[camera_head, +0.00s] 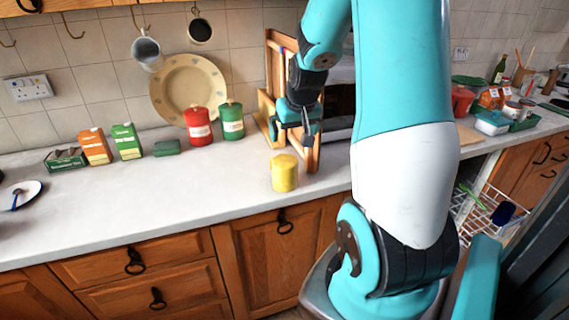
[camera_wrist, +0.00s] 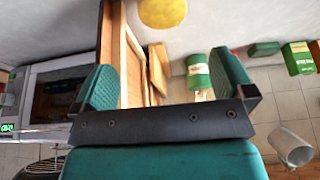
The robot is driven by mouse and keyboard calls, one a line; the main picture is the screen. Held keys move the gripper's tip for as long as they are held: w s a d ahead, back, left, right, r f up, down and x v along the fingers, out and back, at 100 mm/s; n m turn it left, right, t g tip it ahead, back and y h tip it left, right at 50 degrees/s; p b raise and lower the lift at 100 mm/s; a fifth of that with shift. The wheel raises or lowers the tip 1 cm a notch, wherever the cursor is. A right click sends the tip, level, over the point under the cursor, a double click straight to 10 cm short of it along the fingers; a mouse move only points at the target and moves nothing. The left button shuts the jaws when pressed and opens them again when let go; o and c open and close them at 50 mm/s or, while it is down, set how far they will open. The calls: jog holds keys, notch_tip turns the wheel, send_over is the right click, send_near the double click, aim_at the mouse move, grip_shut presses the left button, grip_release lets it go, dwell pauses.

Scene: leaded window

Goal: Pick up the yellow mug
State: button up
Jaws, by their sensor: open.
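The yellow mug (camera_head: 284,173) stands upright on the counter near its front edge; no handle shows. In the wrist view its round yellow shape (camera_wrist: 163,12) is cut off by the top edge, beyond the fingertips and roughly centred between them. My gripper (camera_head: 298,132) is above and behind the mug in the head view, in front of the wooden rack, apart from the mug. In the wrist view my gripper (camera_wrist: 163,68) has its two green-padded fingers wide apart, with nothing held.
A wooden rack (camera_head: 313,155) stands close behind the mug; its panels (camera_wrist: 133,60) show between my fingers. Green (camera_head: 232,121) and red (camera_head: 198,126) canisters stand left of it, with cartons (camera_head: 127,141) farther left. The counter (camera_head: 170,195) left of the mug is clear.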

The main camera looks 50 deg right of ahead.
aim_at(286, 161)
jog(key=p+x, duration=0.2)
jog(key=x, duration=0.8)
jog(key=shift+f, duration=0.4)
jog(key=shift+p+x, duration=1.25)
jog(key=shift+x, duration=1.45)
jog(key=shift+a, duration=0.1)
jog(key=c, duration=1.1)
jog(key=shift+o, duration=0.2)
jog(key=shift+r, duration=0.1)
